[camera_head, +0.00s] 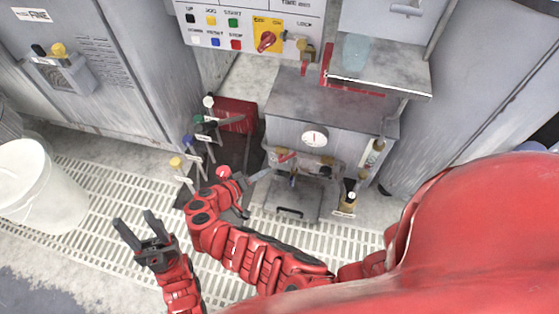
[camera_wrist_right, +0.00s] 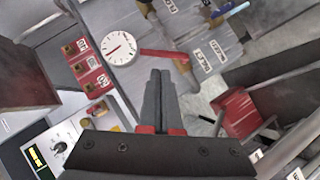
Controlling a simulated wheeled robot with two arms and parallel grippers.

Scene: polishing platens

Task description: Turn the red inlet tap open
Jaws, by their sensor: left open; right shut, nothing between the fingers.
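The red inlet tap appears to be the small red lever (camera_head: 285,156) on the pipework at the front of the grey cabinet, below the round gauge. In the right wrist view a red lever (camera_wrist_right: 163,54) lies beside the white gauge, just beyond my fingertips. My right gripper (camera_wrist_right: 160,73) is shut with nothing between its fingers, and its tips look close to the lever; I cannot tell whether they touch. In the head view my right gripper (camera_head: 258,177) is partly hidden by its arm. My left gripper (camera_head: 136,226) is open and empty, above the floor grating at the lower left.
A round white gauge (camera_head: 314,137) sits above the pipework. Coloured-knob levers, including a yellow one (camera_head: 176,162), stand to the left. A white bucket (camera_head: 40,185) is at the far left. A control panel (camera_head: 245,28) and a grey shelf (camera_head: 385,75) are above.

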